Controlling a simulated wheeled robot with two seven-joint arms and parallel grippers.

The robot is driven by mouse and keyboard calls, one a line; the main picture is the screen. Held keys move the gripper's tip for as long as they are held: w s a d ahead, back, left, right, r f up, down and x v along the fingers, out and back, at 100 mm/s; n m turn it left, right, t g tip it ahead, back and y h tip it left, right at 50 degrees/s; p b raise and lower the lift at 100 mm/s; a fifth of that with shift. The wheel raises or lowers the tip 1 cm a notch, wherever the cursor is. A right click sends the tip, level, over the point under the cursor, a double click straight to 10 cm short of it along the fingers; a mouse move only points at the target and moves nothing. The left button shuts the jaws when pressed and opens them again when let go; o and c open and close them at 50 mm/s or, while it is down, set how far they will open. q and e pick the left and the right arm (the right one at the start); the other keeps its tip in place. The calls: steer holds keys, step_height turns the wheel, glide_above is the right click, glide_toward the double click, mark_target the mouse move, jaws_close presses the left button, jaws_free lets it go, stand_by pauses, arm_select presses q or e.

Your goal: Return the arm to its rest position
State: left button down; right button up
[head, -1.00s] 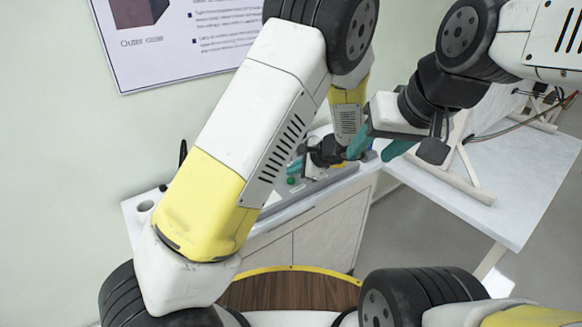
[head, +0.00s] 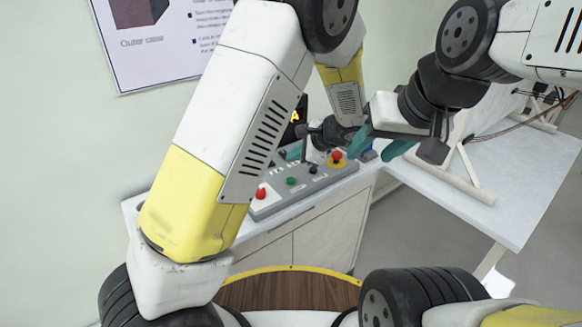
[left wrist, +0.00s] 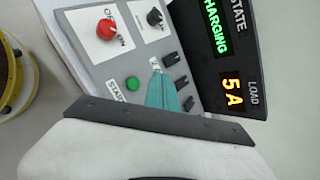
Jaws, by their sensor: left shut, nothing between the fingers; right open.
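My left arm spans the left half of the head view, over a grey control panel (head: 310,187) on a white cabinet. My left gripper (head: 294,153) is small and partly hidden there. In the left wrist view its teal fingers (left wrist: 165,92) are shut and empty, over the panel close to a small light-coloured toggle (left wrist: 155,64); I cannot tell whether they touch it. My right gripper (head: 379,146) is open and empty, its teal fingers apart, right of the panel in the head view.
The panel has a red knob (left wrist: 106,29), a black knob (left wrist: 155,17), a green button (left wrist: 133,83) and a red-and-yellow button (head: 337,157). A lit display (left wrist: 223,50) stands behind. A white table (head: 500,180) with a frame is at right.

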arm_select(q)
steer(key=s+a+r+n+g+h, duration=0.3)
steer(key=s+a+r+n+h, duration=0.2)
steer(key=s+a+r+n, duration=0.55)
steer(key=s+a+r+n+t+h, duration=0.1)
steer(key=s+a+r+n+h, duration=0.1)
steer(key=s, duration=0.5)
steer(key=s+a+r+n+t+h, duration=0.2)
steer(key=s+r+n, duration=0.2)
steer(key=s+r, duration=0.2)
steer(key=shift+s+a, duration=0.25)
steer(key=shift+s, duration=0.95)
steer(key=shift+r, duration=0.1)
